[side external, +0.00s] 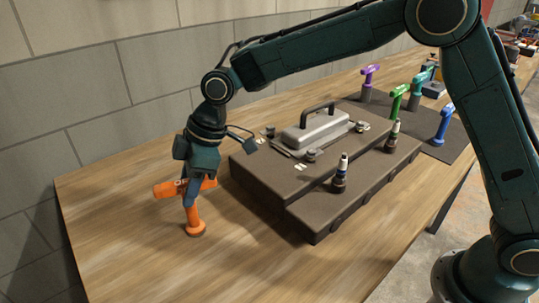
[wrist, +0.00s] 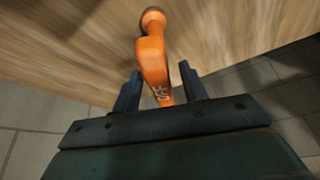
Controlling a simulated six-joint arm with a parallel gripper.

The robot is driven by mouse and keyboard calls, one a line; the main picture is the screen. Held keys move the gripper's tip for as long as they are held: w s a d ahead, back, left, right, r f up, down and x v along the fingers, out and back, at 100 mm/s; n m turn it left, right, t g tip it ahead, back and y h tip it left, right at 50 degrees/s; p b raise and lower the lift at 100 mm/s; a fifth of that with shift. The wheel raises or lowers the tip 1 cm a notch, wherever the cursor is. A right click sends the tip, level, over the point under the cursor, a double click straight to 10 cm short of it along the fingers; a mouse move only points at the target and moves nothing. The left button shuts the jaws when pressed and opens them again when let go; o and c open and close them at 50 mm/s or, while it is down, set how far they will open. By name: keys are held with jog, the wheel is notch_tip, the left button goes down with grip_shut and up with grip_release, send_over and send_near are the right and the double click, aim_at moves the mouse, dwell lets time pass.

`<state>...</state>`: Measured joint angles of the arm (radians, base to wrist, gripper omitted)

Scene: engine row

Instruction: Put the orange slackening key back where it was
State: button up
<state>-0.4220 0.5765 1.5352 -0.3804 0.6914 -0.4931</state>
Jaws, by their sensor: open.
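The orange slackening key (side external: 194,216) stands upright on the bare wooden table at the left end. Its round foot appears to rest on the wood and its handle points left. My gripper (side external: 190,194) is down at the key's handle, pointing at the table. The fingers are open, with a gap visible on both sides of the handle. Part of the handle is hidden behind a finger in the side view.
A dark engine block (side external: 262,180) with a silver handled cover (side external: 316,128) stands right of the key. Purple (side external: 369,73), green (side external: 397,98), teal (side external: 421,80) and blue (side external: 443,124) keys stand on or beside a dark mat (side external: 462,140). Table is clear in front of the orange key.

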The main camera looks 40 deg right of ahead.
jog(key=shift+r, duration=0.1)
jog(key=v, duration=1.2)
dwell(0.4)
jog(key=s+d+r+m+t+h, duration=0.1)
jog(key=s+d+r+m, duration=0.25)
jog(key=s+d, duration=0.35)
jog(key=s+d+r+m+t+h, duration=0.1)
jog(key=s+d+r+m, duration=0.1)
jog(key=s+d+m, duration=0.35)
jog(key=s+d+f+m+t+h, duration=0.1)
jog(key=s+d+f+m, duration=0.1)
jog(key=s+d, duration=0.4)
jog(key=s+d+f+m+h, duration=0.1)
jog(key=s+d+f+m, duration=0.1)
jog(key=s+d, duration=0.5)
jog(key=s+f, duration=0.1)
jog(key=s, duration=0.1)
jog(key=shift+s+d+f+m+t, duration=0.15)
jog(key=shift+s+f+m+t, duration=0.2)
jog(key=shift+s+m+t, duration=0.05)
